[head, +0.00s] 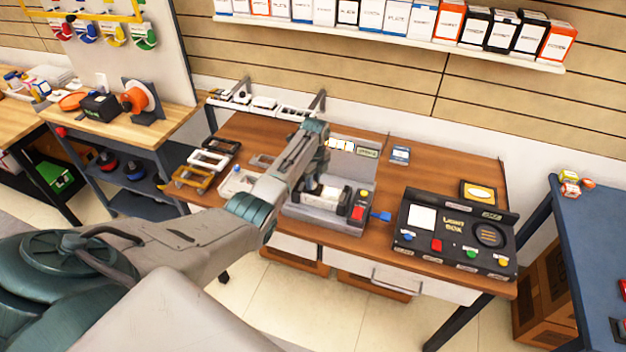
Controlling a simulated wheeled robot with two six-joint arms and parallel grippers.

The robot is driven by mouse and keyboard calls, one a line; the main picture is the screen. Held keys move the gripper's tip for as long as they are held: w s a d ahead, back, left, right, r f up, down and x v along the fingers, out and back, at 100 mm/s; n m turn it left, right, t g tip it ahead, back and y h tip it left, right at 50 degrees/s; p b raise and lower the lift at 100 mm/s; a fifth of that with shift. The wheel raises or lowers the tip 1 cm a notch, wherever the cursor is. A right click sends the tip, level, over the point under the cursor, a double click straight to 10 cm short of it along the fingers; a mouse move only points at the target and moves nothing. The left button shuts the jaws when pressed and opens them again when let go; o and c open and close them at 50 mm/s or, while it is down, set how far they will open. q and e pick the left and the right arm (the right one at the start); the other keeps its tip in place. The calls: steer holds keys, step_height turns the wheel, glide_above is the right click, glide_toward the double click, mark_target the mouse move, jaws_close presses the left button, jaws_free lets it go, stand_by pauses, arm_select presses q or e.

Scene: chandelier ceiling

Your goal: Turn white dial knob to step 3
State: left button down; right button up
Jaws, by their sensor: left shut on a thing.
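My left arm comes in from the left and reaches over the wooden workbench (410,180). Its gripper (316,188) points down at a grey device (330,222) in the middle of the bench. The gripper is shut on a small white part there, which looks like the white dial knob (330,196). The fingers and arm hide part of it, and no step marks can be read, so its setting cannot be told. The device has a red button (358,213), a yellow button (364,194) and a blue lever (381,216) at its right side. My right gripper is not in view.
A black light box (456,234) with coloured buttons stands to the right on the bench. Frames (208,159) and a white tray (238,181) lie left of the device. A low rack (262,104) stands behind. A blue table (600,230) is at far right.

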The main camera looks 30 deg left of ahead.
mark_target(314, 183)
arm_select(q)
steer(key=shift+f, duration=0.1)
steer(key=c, duration=1.2)
jaws_free()
steer(key=shift+r, duration=0.65)
step_height(314, 183, up, 10)
steer(key=b, duration=0.3)
steer(key=shift+w+f, duration=0.15)
steer(key=shift+f, duration=0.05)
steer(key=shift+f, duration=0.1)
